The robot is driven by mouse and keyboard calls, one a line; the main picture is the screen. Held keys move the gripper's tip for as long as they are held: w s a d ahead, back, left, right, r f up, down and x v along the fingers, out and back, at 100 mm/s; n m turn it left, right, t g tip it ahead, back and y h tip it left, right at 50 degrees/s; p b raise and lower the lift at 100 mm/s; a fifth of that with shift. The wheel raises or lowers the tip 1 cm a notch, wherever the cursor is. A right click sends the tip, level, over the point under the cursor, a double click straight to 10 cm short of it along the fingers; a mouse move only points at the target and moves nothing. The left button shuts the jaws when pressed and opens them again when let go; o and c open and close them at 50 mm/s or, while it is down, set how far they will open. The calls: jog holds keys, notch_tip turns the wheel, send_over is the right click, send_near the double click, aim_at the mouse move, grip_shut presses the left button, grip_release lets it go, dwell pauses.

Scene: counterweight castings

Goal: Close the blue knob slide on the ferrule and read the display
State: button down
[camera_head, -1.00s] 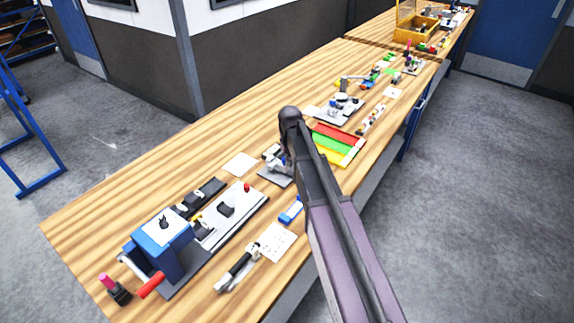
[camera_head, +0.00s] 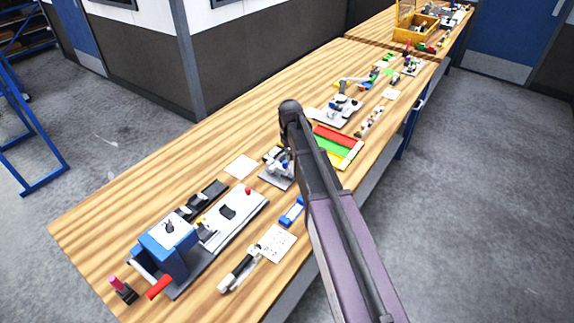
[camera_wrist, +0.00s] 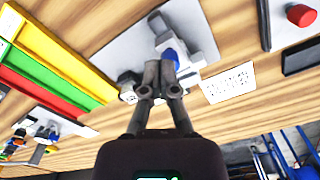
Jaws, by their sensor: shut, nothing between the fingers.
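A grey-and-white fixture (camera_wrist: 197,45) on a pale grey plate stands just beyond my fingertips in the wrist view. A blue part (camera_wrist: 172,52), which looks like the blue knob, shows right behind the fingertips. I cannot tell whether they touch it. My gripper (camera_wrist: 161,78) is shut, with nothing visible between its fingers. In the head view my arm partly covers the same fixture (camera_head: 276,178), and the gripper is not clearly seen there. The ferrule and a readable display cannot be made out; a small dark-and-white part (camera_wrist: 128,84) sits left of the fingers.
A tray with red, green and yellow strips (camera_head: 338,146) lies right of the fixture, and a white card (camera_head: 241,166) lies left. A blue device (camera_head: 165,240) with a red handle stands at the near left. Bare wood runs along the table's back side.

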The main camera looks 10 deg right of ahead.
jog(key=shift+r+p, duration=1.05)
jog(key=shift+r, duration=0.2)
jog(key=s+d+f+m+b, duration=0.1)
jog(key=s+d+m, duration=0.1)
jog(key=s, duration=2)
jog(key=shift+s+d+f+m+b, duration=0.15)
jog(key=shift+f+m+b, duration=0.25)
jog(key=shift+m, duration=0.1)
